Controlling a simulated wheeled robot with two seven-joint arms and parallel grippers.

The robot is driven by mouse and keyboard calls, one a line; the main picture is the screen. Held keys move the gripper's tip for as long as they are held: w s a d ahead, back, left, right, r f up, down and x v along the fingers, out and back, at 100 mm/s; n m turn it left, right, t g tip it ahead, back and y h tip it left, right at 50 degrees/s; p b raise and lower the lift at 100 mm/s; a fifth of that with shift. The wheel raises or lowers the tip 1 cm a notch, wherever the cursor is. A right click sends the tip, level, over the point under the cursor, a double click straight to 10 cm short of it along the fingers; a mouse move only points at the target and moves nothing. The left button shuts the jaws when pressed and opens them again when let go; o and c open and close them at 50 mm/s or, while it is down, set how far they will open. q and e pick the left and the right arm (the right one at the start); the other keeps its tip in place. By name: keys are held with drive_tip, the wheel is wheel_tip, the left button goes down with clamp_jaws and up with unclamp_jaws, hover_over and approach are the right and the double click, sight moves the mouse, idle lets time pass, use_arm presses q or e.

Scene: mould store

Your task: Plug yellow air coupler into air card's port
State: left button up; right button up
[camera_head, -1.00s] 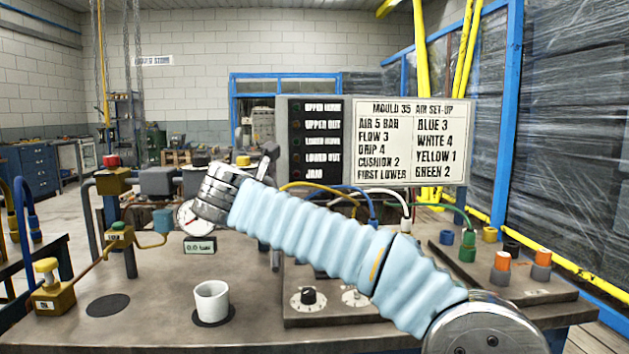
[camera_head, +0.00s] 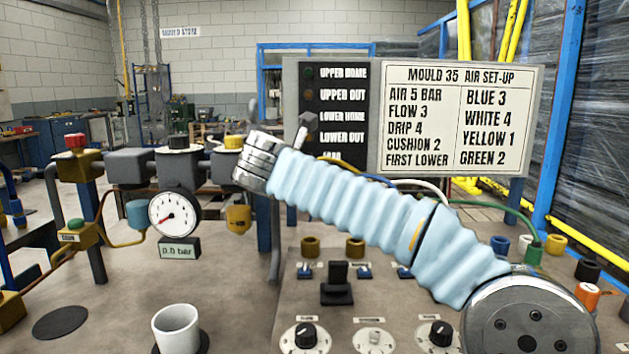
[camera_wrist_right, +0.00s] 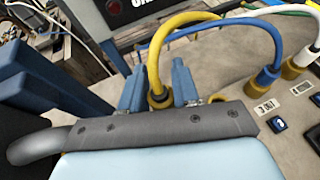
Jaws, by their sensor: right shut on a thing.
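The air card (camera_head: 455,118) hangs at the back in the head view and reads YELLOW 1, BLUE 3, WHITE 4, GREEN 2. In the right wrist view, the yellow coupler (camera_wrist_right: 160,97) with its yellow hose (camera_wrist_right: 153,58) is between the two blue fingers of my right gripper (camera_wrist_right: 158,92), which is shut on it. The coupler's lower end is hidden by the gripper body, so I cannot tell whether it is in a port. Brass-coloured ports (camera_head: 310,246) show on the bench panel in the head view. My right arm hides the gripper there. My left gripper is out of view.
A blue coupler (camera_wrist_right: 264,78) and a white-hosed one (camera_wrist_right: 298,66) stand beside the yellow one. A gauge (camera_head: 174,214) reads near zero. A white mug (camera_head: 177,328) and knobs (camera_head: 305,337) are at the front. The green hose's coupler (camera_head: 533,250) is at the right.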

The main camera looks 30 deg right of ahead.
drive_tip(key=shift+f+b, duration=1.75)
drive_tip(key=shift+f, duration=0.75)
drive_tip(key=shift+s+a+f+p, duration=0.1)
drive_tip(key=shift+a+p, duration=0.1)
drive_tip(key=shift+p, duration=0.3)
drive_tip(key=shift+f, duration=0.6)
drive_tip(key=shift+f, duration=0.1)
drive_tip(key=shift+f, duration=0.5)
clamp_jaws()
idle(0.3)
drive_tip(key=o, duration=1.5)
unclamp_jaws()
